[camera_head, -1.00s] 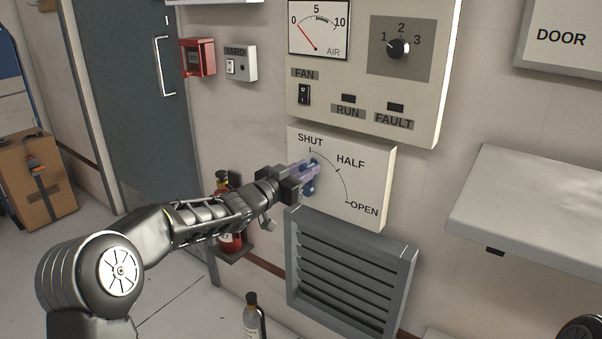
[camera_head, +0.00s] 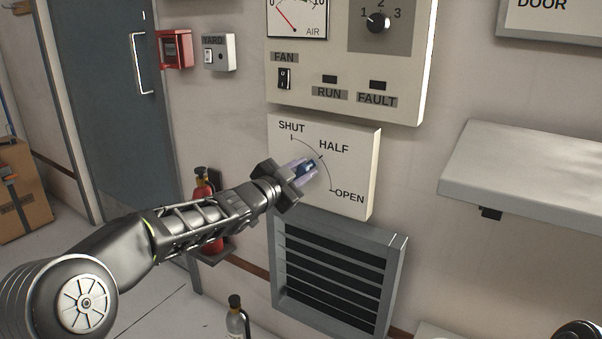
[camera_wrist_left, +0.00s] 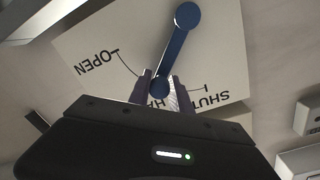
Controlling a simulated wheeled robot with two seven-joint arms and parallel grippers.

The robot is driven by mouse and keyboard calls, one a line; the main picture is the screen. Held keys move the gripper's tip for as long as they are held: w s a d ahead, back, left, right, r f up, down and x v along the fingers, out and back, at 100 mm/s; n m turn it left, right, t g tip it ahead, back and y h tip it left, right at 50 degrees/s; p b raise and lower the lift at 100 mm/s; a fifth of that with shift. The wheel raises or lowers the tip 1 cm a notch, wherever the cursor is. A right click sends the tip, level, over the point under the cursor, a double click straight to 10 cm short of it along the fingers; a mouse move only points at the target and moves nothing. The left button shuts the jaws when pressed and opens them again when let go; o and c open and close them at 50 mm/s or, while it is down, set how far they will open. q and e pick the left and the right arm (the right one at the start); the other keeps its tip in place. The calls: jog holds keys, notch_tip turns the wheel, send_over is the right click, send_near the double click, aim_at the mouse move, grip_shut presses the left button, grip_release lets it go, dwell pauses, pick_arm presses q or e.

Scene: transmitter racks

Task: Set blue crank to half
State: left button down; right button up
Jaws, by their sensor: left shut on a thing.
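The blue crank (camera_wrist_left: 173,52) runs from its round pivot to a knob at its end in the left wrist view. My left gripper (camera_wrist_left: 160,90) is shut on the knob end. In the head view the blue crank (camera_head: 306,167) shows between the fingers of my left gripper (camera_head: 308,168), in front of the dial plate (camera_head: 355,152). The plate reads SHUT, HALF and OPEN along an arc. The crank lies about midway between the SHUT and OPEN marks, close to HALF. The fingers partly hide the HALF lettering in the wrist view. My right gripper is not in view.
A control panel (camera_head: 350,84) with a gauge, knob and fan switch is above the plate. A louvred vent (camera_head: 335,275) is below it. A grey shelf (camera_head: 530,170) juts out at right. A red extinguisher (camera_head: 203,190) stands behind my left arm.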

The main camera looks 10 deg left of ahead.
pick_arm(q)
jog(key=c, duration=1.2)
grip_release()
jog(key=shift+o, duration=0.2)
jog(key=v, duration=0.6)
jog(key=shift+s+a+r+p, duration=0.1)
jog(key=shift+s+p, duration=0.2)
jog(key=shift+p, duration=0.1)
jog(key=shift+s+a, duration=0.2)
jog(key=shift+s, duration=0.35)
